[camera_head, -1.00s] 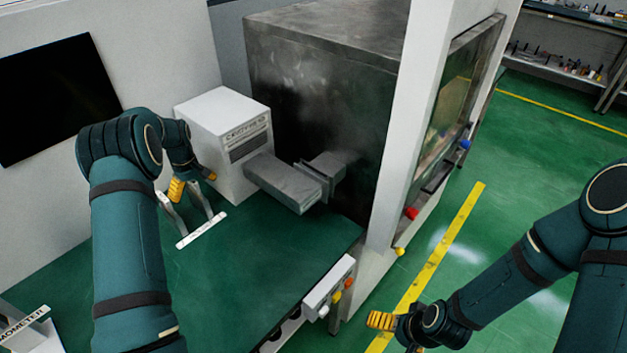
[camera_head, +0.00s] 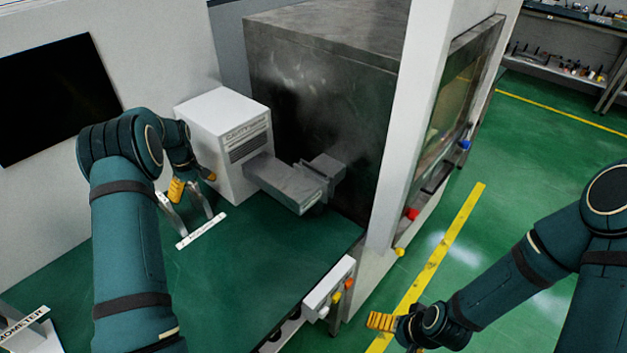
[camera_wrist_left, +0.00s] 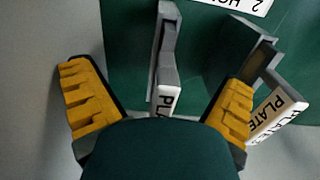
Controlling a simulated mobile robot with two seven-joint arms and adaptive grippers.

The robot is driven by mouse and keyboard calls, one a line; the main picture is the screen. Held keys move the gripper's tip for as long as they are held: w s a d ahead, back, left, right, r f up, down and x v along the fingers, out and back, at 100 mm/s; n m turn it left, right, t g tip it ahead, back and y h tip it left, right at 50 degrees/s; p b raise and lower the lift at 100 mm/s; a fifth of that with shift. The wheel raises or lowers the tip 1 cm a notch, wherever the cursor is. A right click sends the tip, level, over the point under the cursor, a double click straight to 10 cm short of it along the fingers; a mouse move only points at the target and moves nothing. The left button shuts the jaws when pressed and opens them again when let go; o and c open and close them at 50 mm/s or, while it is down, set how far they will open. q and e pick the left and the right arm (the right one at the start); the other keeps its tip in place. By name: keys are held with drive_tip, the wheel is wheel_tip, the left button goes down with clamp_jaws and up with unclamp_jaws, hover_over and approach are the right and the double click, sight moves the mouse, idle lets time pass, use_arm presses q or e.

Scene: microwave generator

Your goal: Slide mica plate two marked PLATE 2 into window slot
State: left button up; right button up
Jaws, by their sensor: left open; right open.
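In the left wrist view, a grey upright plate (camera_wrist_left: 166,50) with a white label reading "PL", the rest hidden, stands between the open fingers of my left gripper (camera_wrist_left: 157,78), apart from both. A second plate (camera_wrist_left: 268,63) stands to the right, just outside the right finger; its label reads "PLATE" and its number is unclear. I cannot tell which is plate two. In the head view my left gripper (camera_head: 193,183) is at the plate holder (camera_head: 201,231). The grey waveguide (camera_head: 284,184) has a flanged joint near its right end; the window slot cannot be made out. My right gripper (camera_head: 382,322) is open and empty.
A white generator box (camera_head: 222,135) stands behind the waveguide, next to the large dark metal cabinet (camera_head: 315,105). A button box (camera_head: 328,288) is at the table's right edge. The green tabletop (camera_head: 245,275) in front is clear.

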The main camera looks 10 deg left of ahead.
use_arm(q)
clamp_jaws()
drive_tip(key=shift+r, duration=0.2)
drive_tip(key=shift+r+p, duration=1.65)
drive_tip(key=shift+r, duration=1.2)
